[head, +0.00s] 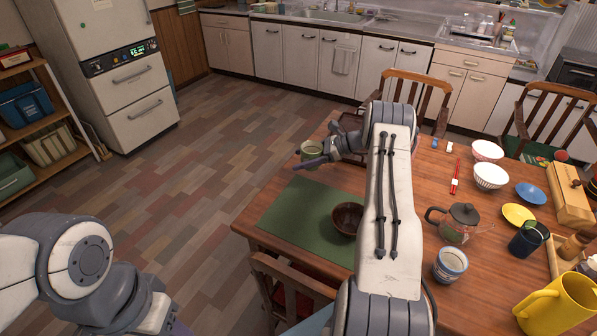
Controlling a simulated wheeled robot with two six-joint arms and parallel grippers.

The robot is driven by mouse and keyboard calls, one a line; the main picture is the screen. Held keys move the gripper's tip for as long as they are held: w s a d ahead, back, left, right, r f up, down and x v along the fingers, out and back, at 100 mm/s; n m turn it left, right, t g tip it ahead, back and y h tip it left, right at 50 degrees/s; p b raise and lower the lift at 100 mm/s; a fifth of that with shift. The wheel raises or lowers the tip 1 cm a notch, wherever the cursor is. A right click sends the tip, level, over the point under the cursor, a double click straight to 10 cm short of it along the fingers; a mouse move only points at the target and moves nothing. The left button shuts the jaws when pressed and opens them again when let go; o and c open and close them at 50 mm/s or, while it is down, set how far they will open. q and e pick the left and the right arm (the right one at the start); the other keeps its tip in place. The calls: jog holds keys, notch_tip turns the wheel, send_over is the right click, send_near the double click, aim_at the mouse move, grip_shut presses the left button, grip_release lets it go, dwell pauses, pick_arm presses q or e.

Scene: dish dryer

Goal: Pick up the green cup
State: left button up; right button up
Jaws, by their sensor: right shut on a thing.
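The green cup (309,146) is a small, pale green vessel near the far left edge of the table. My right gripper (315,157) is shut on it; a dark finger passes in front of the cup, hiding its lower part. The cup seems to be above the table edge, but the exact gap cannot be told. My left arm shows at the lower left, away from the table, and its gripper is outside the picture.
The wooden table (462,268) bears a green mat (300,212) with a brown bowl (347,218). A teapot (460,222), a patterned cup (450,264), bowls, plates and a yellow jug (556,306) crowd the right. Chairs surround the table; the floor at left is clear.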

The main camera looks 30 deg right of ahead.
jog(key=w+d+r, duration=0.1)
jog(key=d, duration=0.1)
jog(key=w+d+r+b, duration=0.1)
jog(key=w+r, duration=0.1)
jog(key=shift+d, duration=0.4)
